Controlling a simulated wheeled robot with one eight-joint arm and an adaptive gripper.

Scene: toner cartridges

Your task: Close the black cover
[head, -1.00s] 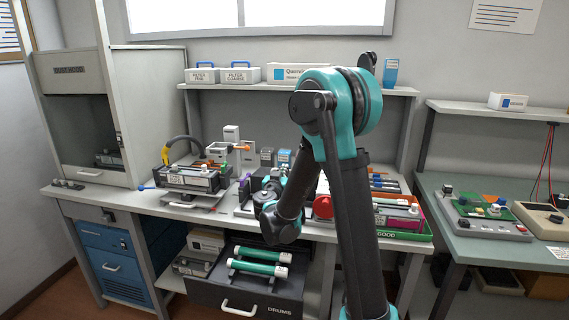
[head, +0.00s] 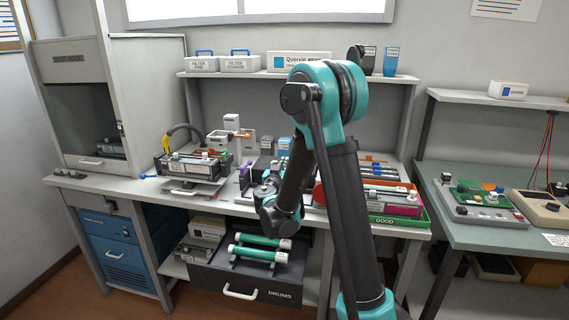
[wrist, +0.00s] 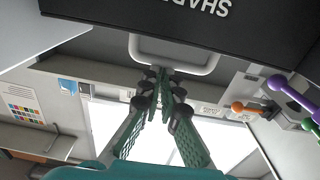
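A black panel (wrist: 225,22) with upside-down white lettering, partly cut off, fills the top of the wrist view. A pale loop handle (wrist: 213,60) is on its lower edge. I cannot tell whether this panel is the black cover. My gripper (wrist: 160,76) has its green fingers converging, tips together, with nothing visible between them. The tips overlap the handle's lower bar in the picture; contact cannot be told. In the head view my gripper end is near the bench's front, mostly hidden by my arm.
The white bench (head: 120,186) holds a black cartridge on a stand (head: 185,168) at left and a green GOOD tray (head: 392,219) at right. Below, the DRUMS drawer (head: 262,293) holds green rollers. A purple-ended rod (wrist: 290,90) is right in the wrist view.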

